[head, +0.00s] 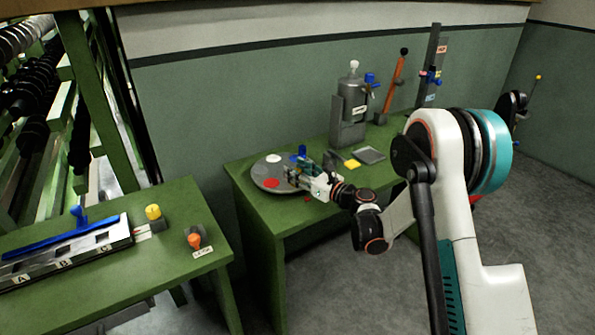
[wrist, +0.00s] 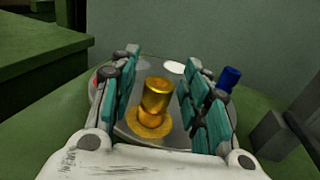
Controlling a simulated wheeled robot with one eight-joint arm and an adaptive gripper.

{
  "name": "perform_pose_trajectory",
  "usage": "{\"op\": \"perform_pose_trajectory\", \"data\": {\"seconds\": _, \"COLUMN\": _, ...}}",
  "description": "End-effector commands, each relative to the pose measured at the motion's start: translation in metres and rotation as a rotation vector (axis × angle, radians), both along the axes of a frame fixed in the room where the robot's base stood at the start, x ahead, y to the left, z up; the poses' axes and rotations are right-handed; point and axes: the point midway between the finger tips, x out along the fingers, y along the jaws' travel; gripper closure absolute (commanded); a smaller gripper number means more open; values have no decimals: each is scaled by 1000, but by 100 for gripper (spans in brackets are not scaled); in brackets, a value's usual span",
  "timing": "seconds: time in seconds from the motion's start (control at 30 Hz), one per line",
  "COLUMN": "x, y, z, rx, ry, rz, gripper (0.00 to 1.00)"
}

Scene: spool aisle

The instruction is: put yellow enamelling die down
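The yellow enamelling die (wrist: 157,96) is a shiny gold-yellow cylinder. In the wrist view it stands upright between my fingers, above a wider yellow round patch or flange (wrist: 150,124); I cannot tell which. My gripper (wrist: 161,62) is open, with a gap visible on each side of the die. In the head view my gripper (head: 299,174) is low over the round grey plate (head: 261,173) on the green table and hides the die. The plate has a red spot (head: 271,184) and a white spot (head: 273,158).
A blue piece (head: 301,151) stands at the plate's far edge, close to my gripper. A second green bench (head: 120,285) is at left.

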Motion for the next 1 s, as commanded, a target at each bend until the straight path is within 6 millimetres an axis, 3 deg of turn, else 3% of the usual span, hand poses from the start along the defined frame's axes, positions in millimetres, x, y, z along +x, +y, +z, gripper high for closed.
{"op": "perform_pose_trajectory", "data": {"seconds": 0.23, "x": -3, "y": -5, "z": 4, "rx": 0, "ry": 0, "rz": -1, "gripper": 57}}
{"op": "perform_pose_trajectory", "data": {"seconds": 0.7, "x": -61, "y": -73, "z": 5, "rx": 0, "ry": 0, "rz": -3, "gripper": 57}}
{"op": "perform_pose_trajectory", "data": {"seconds": 1.0, "x": -78, "y": -91, "z": 4, "rx": 0, "ry": 0, "rz": 0, "gripper": 57}}
